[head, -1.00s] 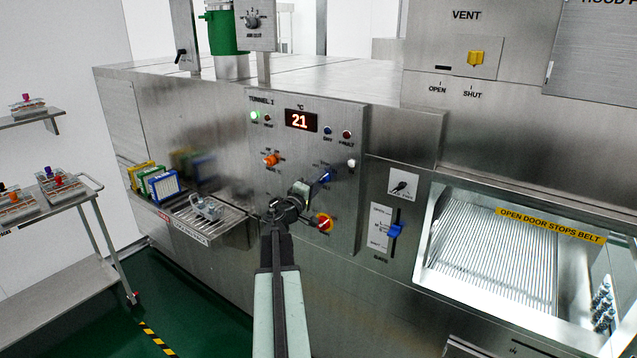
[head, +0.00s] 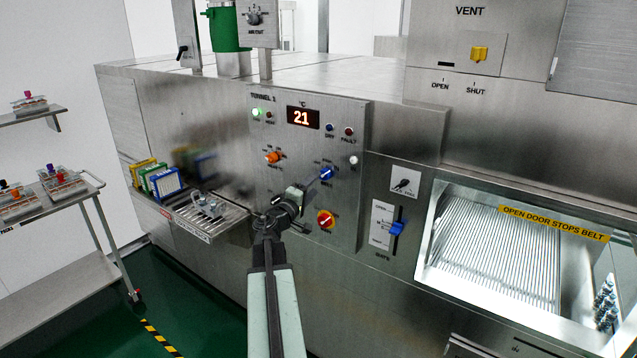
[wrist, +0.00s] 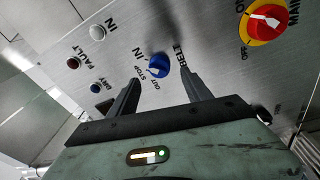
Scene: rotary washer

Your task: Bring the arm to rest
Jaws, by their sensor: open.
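My gripper (wrist: 158,98) is open and empty in the wrist view, its two dark fingers apart. The blue belt knob (wrist: 159,65) shows beyond and between the fingers, and I see no contact. In the head view my arm reaches up to the panel (head: 345,215) of the washer, and its wrist covers part of the panel's lower left. The blue knob (head: 326,173) is just up and right of my wrist. The red and yellow main switch (head: 326,219) is to its right; it also shows at the upper right of the wrist view (wrist: 264,20).
An orange knob (head: 273,157) and a display reading 21 (head: 302,117) are above. A slatted shelf (head: 228,222) with small racks projects at left. A blue-handled slider (head: 398,228) and an open bay (head: 480,255) lie right. A cart (head: 60,210) stands far left.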

